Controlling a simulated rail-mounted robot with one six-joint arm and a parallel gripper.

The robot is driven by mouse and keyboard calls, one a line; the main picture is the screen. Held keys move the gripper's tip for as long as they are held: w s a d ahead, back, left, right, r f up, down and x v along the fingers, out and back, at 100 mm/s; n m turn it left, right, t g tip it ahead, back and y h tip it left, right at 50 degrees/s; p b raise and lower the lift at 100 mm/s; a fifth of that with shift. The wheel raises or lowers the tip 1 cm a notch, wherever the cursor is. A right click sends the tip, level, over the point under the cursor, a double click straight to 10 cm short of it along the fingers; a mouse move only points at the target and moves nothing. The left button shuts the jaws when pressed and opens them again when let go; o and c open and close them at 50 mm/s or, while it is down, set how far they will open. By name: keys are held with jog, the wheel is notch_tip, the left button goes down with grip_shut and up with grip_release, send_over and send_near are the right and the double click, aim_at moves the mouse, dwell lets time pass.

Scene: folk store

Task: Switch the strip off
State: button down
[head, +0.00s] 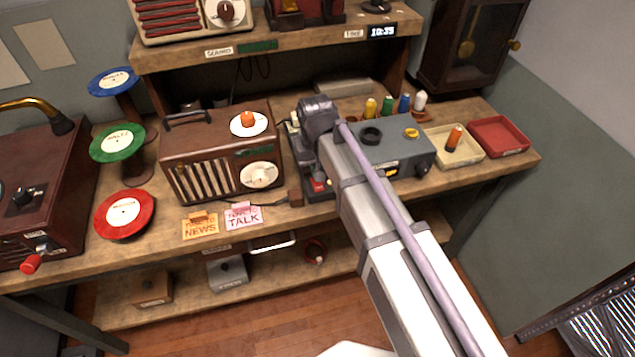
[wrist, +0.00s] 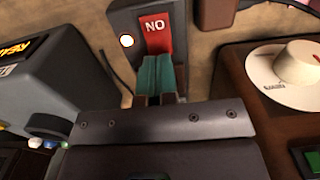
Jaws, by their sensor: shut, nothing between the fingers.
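The dark power strip (wrist: 124,22) shows in the wrist view with a red rocker switch (wrist: 157,32) whose lettering reads "NO" from this side. A small round lamp (wrist: 127,41) beside the switch glows. My gripper (wrist: 160,62) has its teal fingers shut together and empty, with the tips right at the switch's near edge. I cannot tell whether they touch it. In the head view the strip (head: 318,196) and its red switch (head: 319,185) lie on the bench between the radio and the grey box. My arm hides part of the strip and the fingers there.
The brown radio (head: 221,165) stands left of the strip, with a white dial disc that also shows in the wrist view (wrist: 290,75). The grey box (head: 392,147) with knobs stands close on the right. A cream tray (head: 468,153) and a red tray (head: 500,137) sit farther right.

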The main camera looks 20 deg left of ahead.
jog(key=shift+f+b, duration=1.2)
jog(key=shift+f, duration=0.05)
dwell(0.3)
notch_tip(320, 180, up, 7)
jog(key=p, duration=0.7)
jog(key=shift+r, duration=0.2)
jog(key=shift+f, duration=0.1)
